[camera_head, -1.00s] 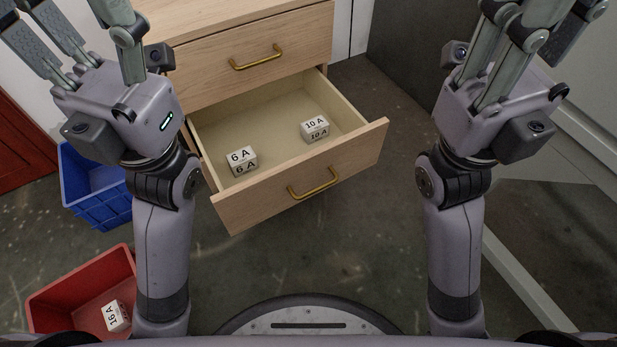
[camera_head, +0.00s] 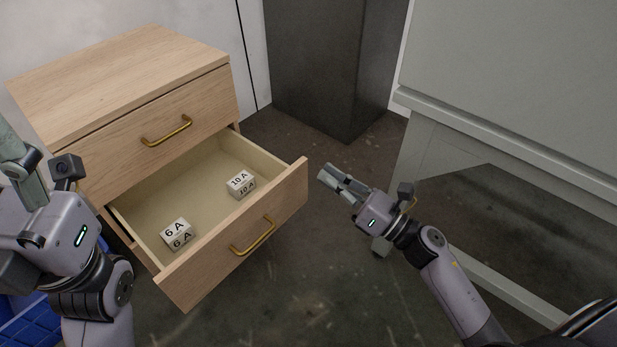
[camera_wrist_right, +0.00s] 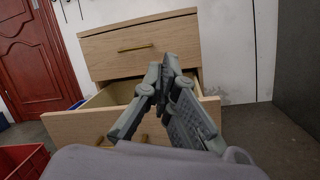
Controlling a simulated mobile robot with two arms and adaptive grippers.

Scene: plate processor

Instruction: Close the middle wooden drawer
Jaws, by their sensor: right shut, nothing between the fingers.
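The middle wooden drawer (camera_head: 270,207) is pulled out of the wooden cabinet (camera_head: 130,75), with a brass handle (camera_head: 253,236) on its front. Two white labelled blocks, "6 A" (camera_head: 176,234) and "10 A" (camera_head: 241,184), lie inside it. My right gripper (camera_head: 338,180) is shut and empty, just right of the drawer front and apart from it. In the right wrist view its fingers (camera_wrist_right: 165,75) overlap the drawer front (camera_wrist_right: 70,127). My left gripper (camera_head: 18,165) is partly in view at the left edge; its fingertips are cut off.
The drawer above (camera_head: 160,135) is shut. A grey cabinet (camera_head: 500,120) stands at the right and a dark pillar (camera_head: 330,60) at the back. A blue crate (camera_head: 35,328) is at lower left. The floor before the drawer is clear.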

